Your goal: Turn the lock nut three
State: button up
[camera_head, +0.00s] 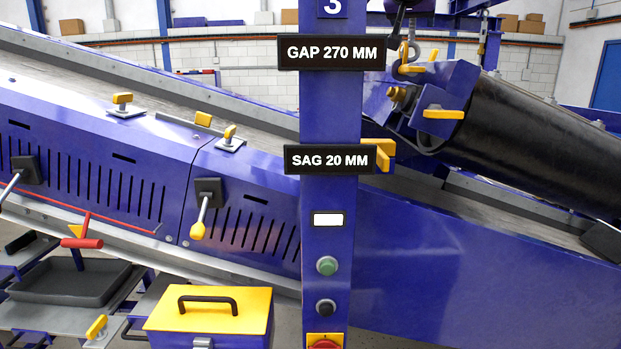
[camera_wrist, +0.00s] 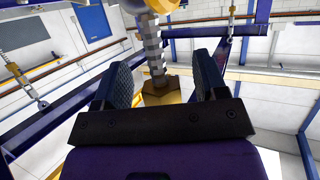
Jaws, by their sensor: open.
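My gripper (camera_wrist: 165,80) shows in the wrist view with its two dark, ridged fingers apart. A grey threaded rod (camera_wrist: 153,45) runs down the picture between the fingers. A yellow, flat-sided piece (camera_wrist: 160,93) sits at the rod's lower end, in the gap between the fingers. It looks like a nut, but I cannot tell whether the fingers touch it. A rounded yellow part (camera_wrist: 148,4) is cut off at the top of the rod. In the head view, a plate marked 3 (camera_head: 332,7) tops a blue post (camera_head: 330,210); I cannot make out my gripper there.
The post carries signs reading GAP 270 MM (camera_head: 331,52) and SAG 20 MM (camera_head: 329,160). A black roller (camera_head: 530,145) and sloping blue conveyor housing (camera_head: 90,165) flank it. A yellow-lidded toolbox (camera_head: 209,310) stands in front. Hanging rods (camera_wrist: 22,75) show in the wrist view.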

jog(key=s+a, duration=0.3)
jog(key=s, duration=0.4)
jog(key=shift+a, duration=0.25)
dwell(0.6)
jog(key=shift+s, duration=0.1)
jog(key=o, duration=0.6)
jog(key=shift+c, duration=0.2)
